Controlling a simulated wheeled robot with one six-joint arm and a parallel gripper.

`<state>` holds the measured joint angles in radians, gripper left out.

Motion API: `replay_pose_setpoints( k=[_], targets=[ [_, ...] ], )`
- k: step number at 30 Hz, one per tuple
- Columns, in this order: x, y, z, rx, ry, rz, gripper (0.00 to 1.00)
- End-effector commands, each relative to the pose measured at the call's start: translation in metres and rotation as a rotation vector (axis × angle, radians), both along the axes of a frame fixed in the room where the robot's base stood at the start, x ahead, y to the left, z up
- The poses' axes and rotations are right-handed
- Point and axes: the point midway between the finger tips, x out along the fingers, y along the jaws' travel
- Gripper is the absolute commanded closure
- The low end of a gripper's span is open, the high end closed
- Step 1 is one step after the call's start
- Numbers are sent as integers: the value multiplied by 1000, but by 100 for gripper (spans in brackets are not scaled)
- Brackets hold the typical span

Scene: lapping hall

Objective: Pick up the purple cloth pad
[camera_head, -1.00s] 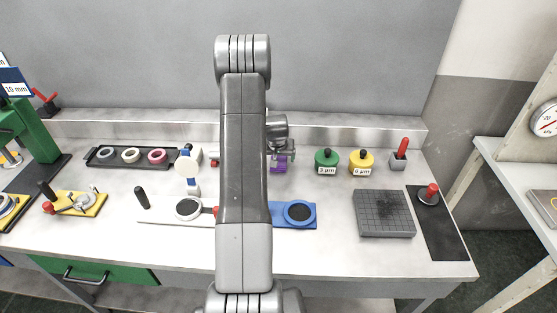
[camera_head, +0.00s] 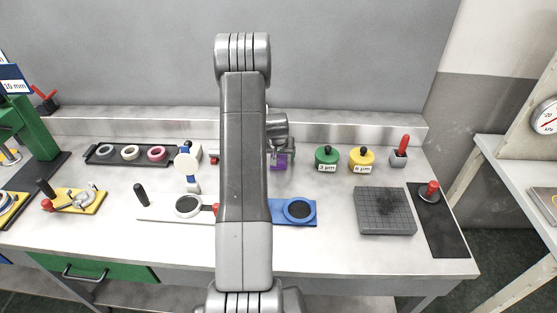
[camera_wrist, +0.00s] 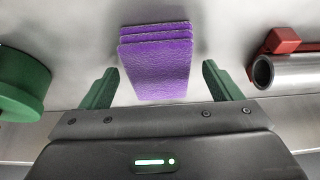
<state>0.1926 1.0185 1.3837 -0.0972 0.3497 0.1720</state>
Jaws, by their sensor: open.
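Several purple cloth pads lie in a stack, its layers slightly offset. In the wrist view the top purple cloth pad (camera_wrist: 158,75) lies between the two green fingertips of my gripper (camera_wrist: 158,85), with a gap on each side. My gripper is open and holds nothing. In the head view the purple pads (camera_head: 279,161) show only in part just right of my arm, below my wrist and gripper. My arm hides much of the middle of the bench there.
A green pot (camera_head: 327,158) and a yellow pot (camera_head: 361,160) stand right of the pads. A metal tube with a red block (camera_wrist: 285,65) lies close by in the wrist view. A blue plate (camera_head: 308,220) and a grey grid block (camera_head: 384,225) lie nearer the front.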

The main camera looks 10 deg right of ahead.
Motion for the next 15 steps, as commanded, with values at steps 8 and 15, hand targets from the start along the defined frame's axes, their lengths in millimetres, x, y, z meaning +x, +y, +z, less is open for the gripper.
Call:
replay_pose_setpoints(
  k=[8, 15],
  targets=[
    [0, 0, -2, 0, 0, 0, 15],
    [0, 0, -2, 0, 0, 0, 15]
  ],
)
